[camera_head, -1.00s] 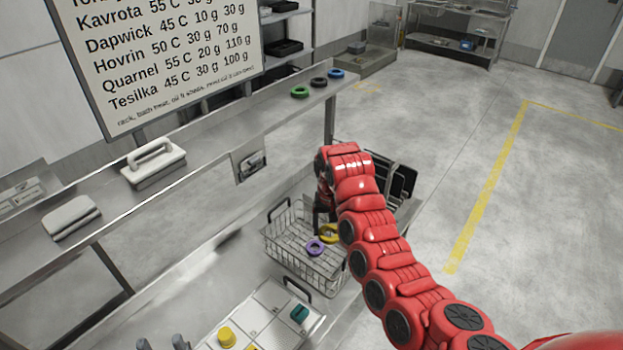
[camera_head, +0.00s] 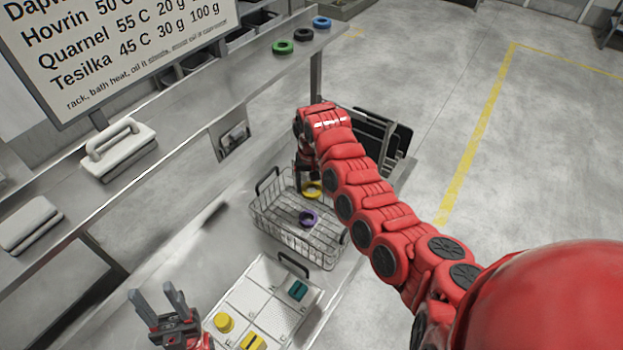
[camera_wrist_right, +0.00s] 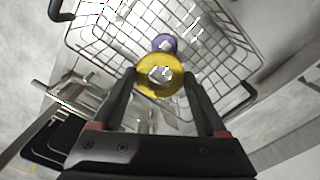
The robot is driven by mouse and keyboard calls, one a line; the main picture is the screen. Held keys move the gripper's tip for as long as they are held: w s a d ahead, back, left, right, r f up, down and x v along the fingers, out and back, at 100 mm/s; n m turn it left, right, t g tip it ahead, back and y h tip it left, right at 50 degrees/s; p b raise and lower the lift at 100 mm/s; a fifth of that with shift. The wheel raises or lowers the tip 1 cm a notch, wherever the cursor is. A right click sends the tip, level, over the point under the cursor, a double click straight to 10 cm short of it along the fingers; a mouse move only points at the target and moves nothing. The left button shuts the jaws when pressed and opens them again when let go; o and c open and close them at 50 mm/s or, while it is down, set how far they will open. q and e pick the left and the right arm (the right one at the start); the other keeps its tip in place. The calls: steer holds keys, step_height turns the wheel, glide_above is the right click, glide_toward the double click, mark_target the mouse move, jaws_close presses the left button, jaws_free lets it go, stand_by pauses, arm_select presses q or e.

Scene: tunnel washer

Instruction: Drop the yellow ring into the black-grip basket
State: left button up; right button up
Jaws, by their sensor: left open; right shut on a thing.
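The wire basket with black grips (camera_head: 265,222) stands on the metal counter below the shelf. The yellow ring (camera_head: 312,189) is at my right gripper (camera_head: 308,178), over the basket's far part. In the right wrist view the yellow ring (camera_wrist_right: 160,76) sits between the fingertips of my right gripper (camera_wrist_right: 160,80), which is shut on it, with the basket (camera_wrist_right: 228,110) beyond. A purple ring (camera_head: 308,219) lies inside the basket. My left gripper (camera_head: 160,305) is open and empty at the lower left, left of the compartment tray.
The compartment tray (camera_head: 262,290) holds a yellow knob-like piece (camera_head: 224,322) and a teal block (camera_head: 298,290). Green (camera_head: 283,47), black (camera_head: 303,34) and blue (camera_head: 321,22) rings lie on the shelf. A white-handled press (camera_head: 118,150) stands there too.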

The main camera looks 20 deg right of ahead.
steer(key=shift+s, duration=0.2)
steer(key=o, duration=1.3)
steer(key=shift+w+f, duration=0.1)
steer(key=shift+f, duration=0.05)
steer(key=shift+c, duration=0.2)
step_height(320, 180, up, 18)
steer(key=b, duration=0.3)
steer(key=shift+f, duration=0.25)
